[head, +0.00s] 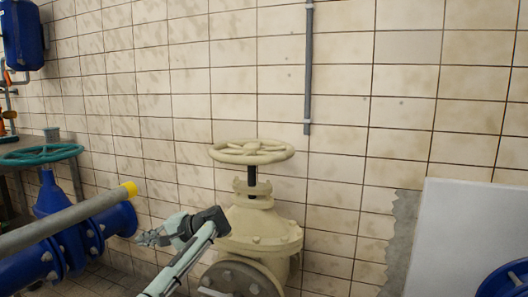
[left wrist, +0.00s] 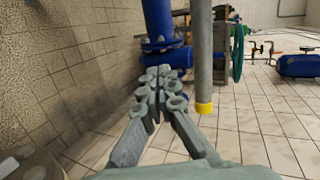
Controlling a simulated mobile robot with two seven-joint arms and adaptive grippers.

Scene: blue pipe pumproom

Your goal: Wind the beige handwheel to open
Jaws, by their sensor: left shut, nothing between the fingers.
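The beige handwheel (head: 252,151) sits level on a dark stem above the beige valve body (head: 262,230), in front of the tiled wall in the head view. My left gripper (head: 146,238) is below and to the left of the handwheel, apart from it, and points left. In the left wrist view my left gripper (left wrist: 160,88) has its fingers together with nothing between them. The handwheel is not seen in the left wrist view. My right gripper is not in view.
A grey pipe with a yellow end (head: 130,189) reaches toward my left gripper. Blue pipework (head: 85,240) with a green handwheel (head: 42,155) stands at left. A pale panel (head: 470,240) stands at right. Tiled floor (left wrist: 255,130) shows clear in the left wrist view.

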